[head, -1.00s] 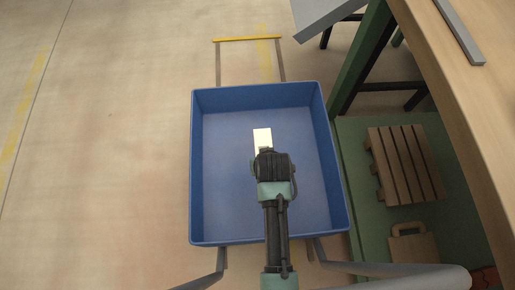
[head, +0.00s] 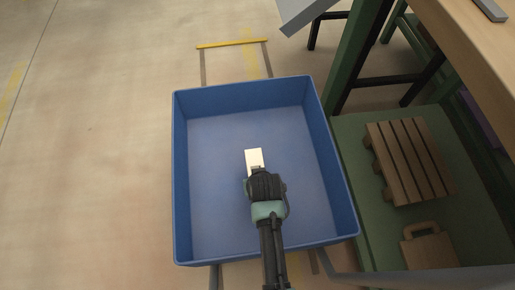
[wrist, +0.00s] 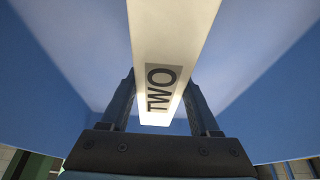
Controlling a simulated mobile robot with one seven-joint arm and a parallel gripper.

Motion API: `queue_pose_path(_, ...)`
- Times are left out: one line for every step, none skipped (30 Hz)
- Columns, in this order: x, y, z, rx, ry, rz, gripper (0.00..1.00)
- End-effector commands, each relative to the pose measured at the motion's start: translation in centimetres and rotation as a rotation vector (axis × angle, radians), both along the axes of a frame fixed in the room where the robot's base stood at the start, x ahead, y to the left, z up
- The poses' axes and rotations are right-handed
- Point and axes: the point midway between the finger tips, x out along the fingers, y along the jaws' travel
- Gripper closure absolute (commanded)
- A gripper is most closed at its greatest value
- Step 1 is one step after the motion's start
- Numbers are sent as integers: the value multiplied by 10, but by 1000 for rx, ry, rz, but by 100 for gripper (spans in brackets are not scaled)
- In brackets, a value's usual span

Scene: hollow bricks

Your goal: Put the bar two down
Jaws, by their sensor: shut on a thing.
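The bar two (wrist: 165,45) is a pale cream bar with a dark "TWO" label, seen close in the wrist view. My gripper (wrist: 162,105) is shut on it, with one dark finger on each side. In the head view the end of the bar (head: 254,158) sticks out beyond my gripper (head: 260,178), over the inside of a blue bin (head: 181,180). I cannot tell whether the bar touches the bin floor.
To the right stands a green shelf (head: 350,130) with a slatted wooden pallet (head: 408,160) and a wooden piece with a handle (head: 430,250). A wooden tabletop (head: 470,45) is at the upper right. The bin floor around the bar looks empty.

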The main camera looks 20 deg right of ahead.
Motion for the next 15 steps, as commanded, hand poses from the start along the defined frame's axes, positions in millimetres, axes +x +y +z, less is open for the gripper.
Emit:
queue_pose_path(2,-1,-9,-2,-7,0,100)
queue_pose_path(3,-1,-11,-2,-7,0,100)
queue_pose_path(3,-1,-14,-3,-8,1,100)
queue_pose_path(3,-1,-15,-3,-8,1,100)
queue_pose_path(3,-1,-17,-3,-9,1,100)
queue_pose_path(3,-1,-20,-3,-8,1,100)
queue_pose_path(3,-1,-23,-3,-8,1,100)
queue_pose_path(2,-1,-28,-2,-7,1,100)
queue_pose_path(2,-1,-34,-2,-7,1,100)
queue_pose_path(2,-1,-39,-2,-6,1,100)
queue_pose_path(2,-1,-43,-2,-7,1,100)
queue_pose_path(2,-1,-47,-3,-8,1,100)
queue_pose_path(3,-1,-49,-3,-8,1,100)
queue_pose_path(3,-1,-50,-2,-7,1,100)
queue_pose_path(3,-1,-51,-3,-8,1,100)
